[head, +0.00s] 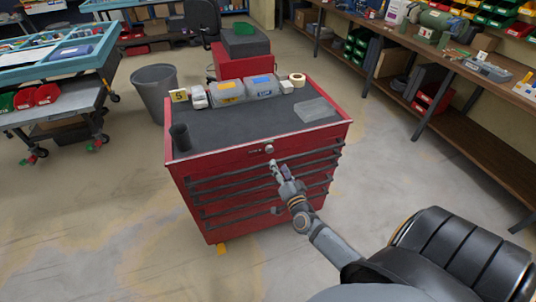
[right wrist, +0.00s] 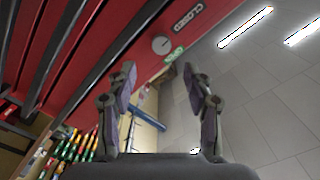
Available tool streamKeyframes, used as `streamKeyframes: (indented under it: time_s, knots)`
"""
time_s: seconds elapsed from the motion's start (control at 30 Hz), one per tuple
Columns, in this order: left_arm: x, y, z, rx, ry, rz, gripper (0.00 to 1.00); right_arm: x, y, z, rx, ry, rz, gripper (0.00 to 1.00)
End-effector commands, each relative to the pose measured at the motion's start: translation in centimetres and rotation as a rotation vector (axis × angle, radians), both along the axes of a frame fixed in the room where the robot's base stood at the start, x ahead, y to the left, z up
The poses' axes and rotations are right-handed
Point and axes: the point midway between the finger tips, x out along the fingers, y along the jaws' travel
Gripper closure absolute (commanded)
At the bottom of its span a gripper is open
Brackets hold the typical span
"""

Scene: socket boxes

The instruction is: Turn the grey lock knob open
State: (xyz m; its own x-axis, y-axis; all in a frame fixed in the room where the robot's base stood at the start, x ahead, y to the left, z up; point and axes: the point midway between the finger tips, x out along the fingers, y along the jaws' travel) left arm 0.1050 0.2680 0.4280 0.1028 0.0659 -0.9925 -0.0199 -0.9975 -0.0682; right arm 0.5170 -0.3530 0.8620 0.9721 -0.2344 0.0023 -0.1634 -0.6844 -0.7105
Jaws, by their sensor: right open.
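The grey lock knob (head: 269,149) sits on the top front edge of the red tool cabinet (head: 225,160). In the right wrist view the round knob (right wrist: 161,44) has a black "CLOSED" label (right wrist: 187,12) on one side and a small green label (right wrist: 175,54) on the other. The knob's exact pointing is too small to tell. My right gripper (head: 277,168) is just below and in front of the knob. In the wrist view its two fingers (right wrist: 160,80) are spread apart and empty, with the knob beyond their tips, not touched. My left gripper is not in view.
The cabinet's dark drawer handles (head: 262,172) run below the knob. On its top stand a dark cup (head: 181,137), clear boxes (head: 262,86) and a yellow number card (head: 179,96). A grey bin (head: 155,90) stands behind left. Floor in front is clear.

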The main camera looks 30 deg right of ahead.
Motion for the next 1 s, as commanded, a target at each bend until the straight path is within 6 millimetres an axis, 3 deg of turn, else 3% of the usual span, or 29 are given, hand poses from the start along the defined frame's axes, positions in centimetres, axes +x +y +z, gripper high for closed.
streamKeyframes:
  time_s: [0.1,0.33,0.5,0.73,1.0]
  knots:
    - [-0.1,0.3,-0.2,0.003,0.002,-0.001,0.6,2.8,-0.6,0.1,-0.001,-0.003,0.0,0.48]
    - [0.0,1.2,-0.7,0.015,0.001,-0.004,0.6,6.7,-1.6,-0.1,0.0,-0.001,0.0,0.48]
    - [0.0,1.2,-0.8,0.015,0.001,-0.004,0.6,7.8,-1.8,0.0,0.0,0.001,0.001,0.48]
    - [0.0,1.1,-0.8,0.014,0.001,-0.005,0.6,7.8,-1.8,0.0,0.0,0.001,0.001,0.48]
    - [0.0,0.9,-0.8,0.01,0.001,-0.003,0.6,7.8,-1.8,0.0,0.0,0.001,0.001,0.83]
